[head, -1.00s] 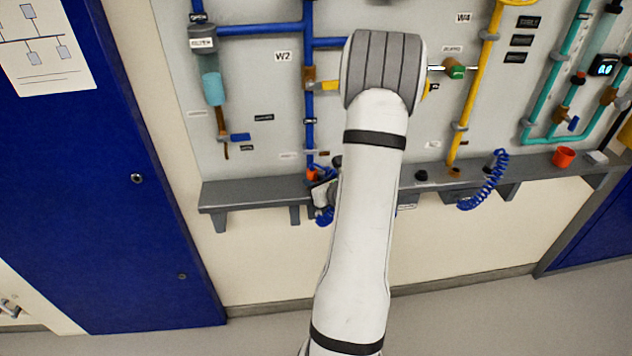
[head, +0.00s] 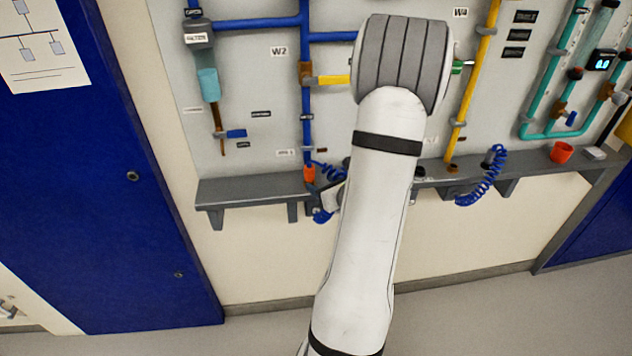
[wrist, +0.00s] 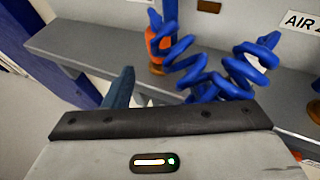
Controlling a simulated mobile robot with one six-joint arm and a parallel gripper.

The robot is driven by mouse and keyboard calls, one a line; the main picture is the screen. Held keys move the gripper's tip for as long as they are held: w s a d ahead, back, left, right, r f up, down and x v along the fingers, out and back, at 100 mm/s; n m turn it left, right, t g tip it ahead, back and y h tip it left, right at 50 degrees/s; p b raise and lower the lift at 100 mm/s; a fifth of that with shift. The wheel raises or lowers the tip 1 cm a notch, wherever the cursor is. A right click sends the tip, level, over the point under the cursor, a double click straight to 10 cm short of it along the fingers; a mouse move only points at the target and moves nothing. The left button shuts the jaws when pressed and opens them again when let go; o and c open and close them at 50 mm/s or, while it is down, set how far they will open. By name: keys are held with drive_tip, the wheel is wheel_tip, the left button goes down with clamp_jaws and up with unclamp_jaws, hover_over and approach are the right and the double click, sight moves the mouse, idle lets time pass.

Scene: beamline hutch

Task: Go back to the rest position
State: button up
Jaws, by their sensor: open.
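My gripper (wrist: 160,122) shows from behind in the wrist view, close to the front of the grey shelf (wrist: 90,52). One blue-grey finger reaches up on the left. Nothing is seen held in it. In the head view my arm covers most of the gripper, and only a part shows beside the shelf. A blue coiled hose (wrist: 205,75) is just beyond the gripper in the wrist view. An orange fitting (wrist: 157,45) stands on the shelf behind the coil, and also shows in the head view (head: 309,173). I cannot tell whether the gripper touches the hose.
The wall panel carries blue pipes (head: 260,22), a yellow pipe (head: 470,95) and green pipes (head: 548,95). A yellow lever (head: 334,80) sits beside W2. A second coiled hose (head: 488,178) and a red cup (head: 561,152) are to the right. The floor below is clear.

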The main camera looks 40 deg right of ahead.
drive_tip(key=s+a+r+n+g+y, duration=0.1)
drive_tip(key=a+r+n+g+y, duration=0.3)
drive_tip(key=a+n, duration=0.7)
drive_tip(key=s+a+r+n+g+y, duration=0.15)
drive_tip(key=a+r+n+y, duration=0.45)
drive_tip(key=a, duration=0.8)
drive_tip(key=s+a+r+n+g+h, duration=0.1)
drive_tip(key=s+n+h, duration=0.3)
drive_tip(key=n, duration=0.6)
drive_tip(key=s+a+r+n+g+h, duration=0.2)
drive_tip(key=s+n, duration=0.4)
drive_tip(key=n, duration=0.4)
drive_tip(key=a+g+h, duration=0.1)
drive_tip(key=g+h, duration=0.1)
drive_tip(key=shift+s+a+h, duration=0.3)
drive_tip(key=shift+s+a, duration=0.05)
drive_tip(key=shift+g, duration=0.25)
